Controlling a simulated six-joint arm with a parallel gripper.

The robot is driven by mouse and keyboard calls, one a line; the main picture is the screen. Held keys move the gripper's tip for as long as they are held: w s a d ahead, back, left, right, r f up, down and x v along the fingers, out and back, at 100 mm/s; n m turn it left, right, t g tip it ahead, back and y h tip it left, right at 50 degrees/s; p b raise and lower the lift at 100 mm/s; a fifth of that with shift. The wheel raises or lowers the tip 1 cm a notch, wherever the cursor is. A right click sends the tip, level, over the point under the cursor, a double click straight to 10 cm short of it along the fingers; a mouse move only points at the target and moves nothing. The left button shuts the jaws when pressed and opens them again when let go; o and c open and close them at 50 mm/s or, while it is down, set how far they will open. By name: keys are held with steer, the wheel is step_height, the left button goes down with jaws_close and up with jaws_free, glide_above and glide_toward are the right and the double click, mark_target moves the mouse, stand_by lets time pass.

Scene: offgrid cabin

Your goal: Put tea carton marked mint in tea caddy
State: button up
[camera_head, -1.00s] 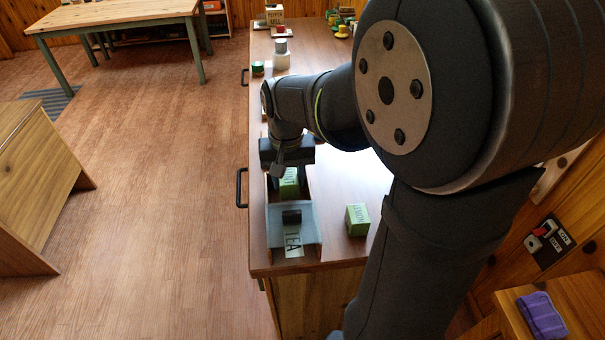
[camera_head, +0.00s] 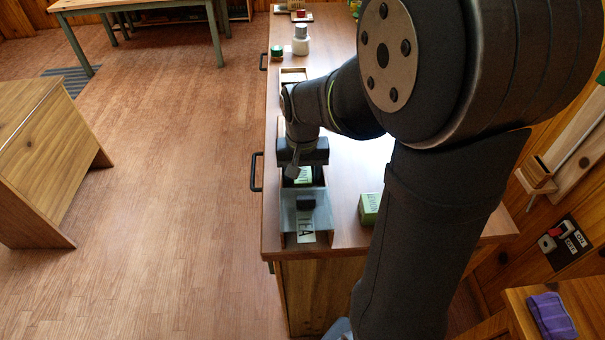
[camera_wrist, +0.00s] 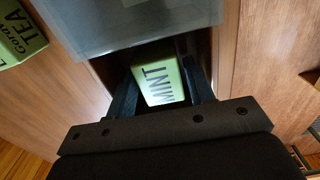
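The mint carton (camera_head: 304,176) is pale green and sits down in the tea caddy (camera_head: 289,215), with its marked top showing. In the wrist view the mint carton (camera_wrist: 162,82) lies between the two fingers, which appear to touch its sides. My gripper (camera_head: 303,166) points down into the caddy behind its grey end marked TEA. The wrist view shows the caddy's grey part (camera_wrist: 140,25) close beside the carton. The carton's lower part and the caddy floor are hidden, so I cannot tell if the carton rests on the floor.
A white jar (camera_head: 300,42) and a small green tin (camera_head: 277,52) stand farther back. The counter's left edge runs close to the caddy.

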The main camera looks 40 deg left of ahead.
mark_target(303, 175)
step_height(303, 175, up, 12)
steer(key=shift+r, duration=0.15)
stand_by(0.4)
step_height(303, 175, down, 12)
steer(key=shift+r, duration=1.8)
steer(key=shift+f, duration=0.1)
